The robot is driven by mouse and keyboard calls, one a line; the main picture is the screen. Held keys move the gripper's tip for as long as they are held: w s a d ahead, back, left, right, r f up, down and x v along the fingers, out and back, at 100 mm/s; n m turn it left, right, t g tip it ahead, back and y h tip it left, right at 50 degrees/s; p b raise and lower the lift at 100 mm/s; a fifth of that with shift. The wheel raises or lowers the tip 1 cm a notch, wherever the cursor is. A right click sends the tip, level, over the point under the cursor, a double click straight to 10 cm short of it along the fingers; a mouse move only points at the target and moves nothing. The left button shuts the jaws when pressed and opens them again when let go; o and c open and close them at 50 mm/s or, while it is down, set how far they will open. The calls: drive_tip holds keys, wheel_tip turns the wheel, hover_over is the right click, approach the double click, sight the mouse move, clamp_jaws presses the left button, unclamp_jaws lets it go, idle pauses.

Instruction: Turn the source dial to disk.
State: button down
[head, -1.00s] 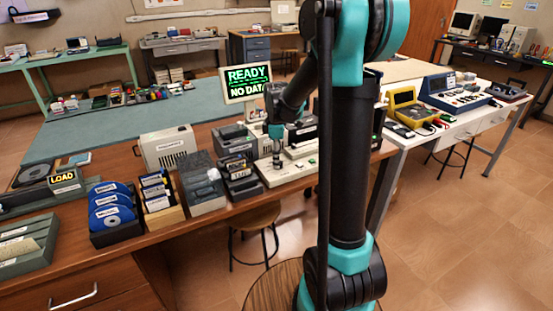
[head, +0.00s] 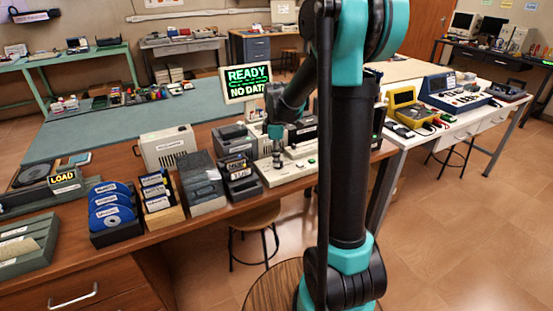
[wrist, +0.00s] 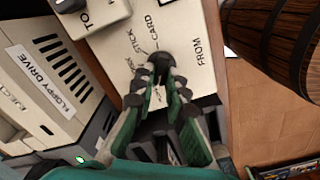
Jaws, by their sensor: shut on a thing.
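The source dial (wrist: 158,68) is a dark round knob on a cream panel (wrist: 118,52), beside the label FROM. The labels CARD and STICK show around it; the nearer labels are partly hidden by my fingers, and I cannot read where the dial points. My gripper (wrist: 157,84) is shut on the dial, its dark fingertips on both sides of the knob.
A second knob (wrist: 72,4) marked TO and a floppy drive (wrist: 48,90) stand left of the dial. A brown barrel-like stool (wrist: 275,45) is at the right. Disk holders (head: 112,218) and a grey box (head: 203,190) line the bench's front edge.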

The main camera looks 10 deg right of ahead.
drive_tip(key=m, duration=0.4)
drive_tip(key=shift+w+m, duration=0.15)
drive_tip(key=shift+m, duration=0.15)
drive_tip(key=m, duration=0.3)
drive_tip(key=shift+d+m, duration=0.1)
drive_tip(key=shift+m, duration=0.2)
drive_tip(key=m, duration=0.3)
drive_tip(key=shift+w+d+m, duration=0.1)
drive_tip(key=shift+m, duration=0.2)
drive_tip(key=shift+d+m, duration=0.1)
drive_tip(key=shift+m, duration=1.6)
drive_tip(key=c, duration=1.5)
unclamp_jaws()
drive_tip(key=shift+c, duration=0.2)
wheel_tip(320, 180, up, 12)
